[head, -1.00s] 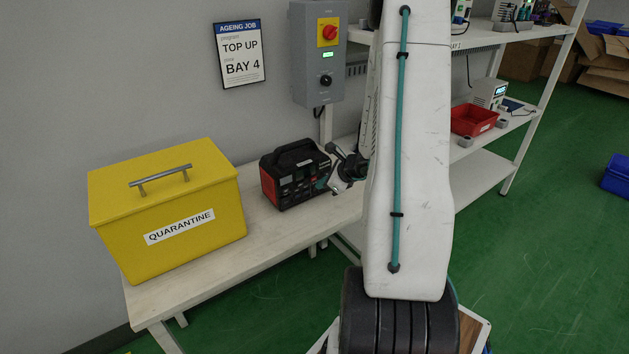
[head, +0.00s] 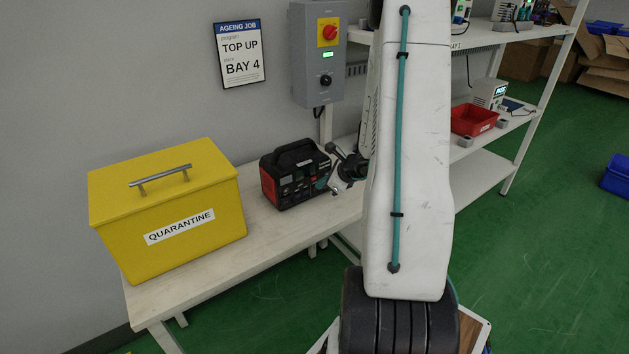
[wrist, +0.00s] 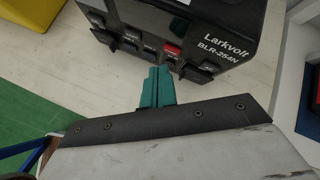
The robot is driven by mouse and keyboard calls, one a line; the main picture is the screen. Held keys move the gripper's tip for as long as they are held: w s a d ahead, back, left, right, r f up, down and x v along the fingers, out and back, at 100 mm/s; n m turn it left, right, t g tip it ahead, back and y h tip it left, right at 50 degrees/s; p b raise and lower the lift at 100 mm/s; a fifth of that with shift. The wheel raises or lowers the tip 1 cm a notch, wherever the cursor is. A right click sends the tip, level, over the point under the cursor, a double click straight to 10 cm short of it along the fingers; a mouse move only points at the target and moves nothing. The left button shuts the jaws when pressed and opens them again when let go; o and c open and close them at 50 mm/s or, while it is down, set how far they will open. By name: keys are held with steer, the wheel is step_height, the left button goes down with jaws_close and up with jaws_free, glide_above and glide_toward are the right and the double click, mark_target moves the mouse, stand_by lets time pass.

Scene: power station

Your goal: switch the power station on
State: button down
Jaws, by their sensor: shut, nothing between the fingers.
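The power station (head: 293,175) is a black and red box with a carry handle, upright on the white bench. In the wrist view its front face (wrist: 180,30) carries the label "Larkvolt BLR-254N". A red switch (wrist: 172,49) and several dark flaps or sockets sit along that face. My gripper (wrist: 157,72) has teal fingers, closed together and empty. The fingertips are close to the front face, just below the red switch; I cannot tell whether they touch it. In the head view my gripper (head: 322,184) is at the right front of the power station, partly hidden by my wrist.
A yellow quarantine box (head: 165,205) stands on the bench (head: 270,238) to the left. A grey wall box (head: 318,55) with a red knob hangs behind. Shelves at right hold a red tray (head: 474,120). Bare bench lies between the yellow box and the power station.

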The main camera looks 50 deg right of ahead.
stand_by(0.4)
steer(key=shift+w+d, duration=0.1)
steer(key=shift+w, duration=0.3)
steer(key=shift+w+d, duration=0.1)
steer(key=shift+w, duration=0.3)
stand_by(0.5)
steer(key=shift+s, duration=0.1)
steer(key=shift+s+a, duration=0.2)
steer(key=shift+s, duration=0.55)
steer(key=shift+s+a, duration=0.25)
steer(key=shift+s, duration=0.7)
steer(key=shift+s+a, duration=0.2)
steer(key=shift+s, duration=0.8)
steer(key=shift+s+a, duration=0.25)
steer(key=shift+s, duration=0.7)
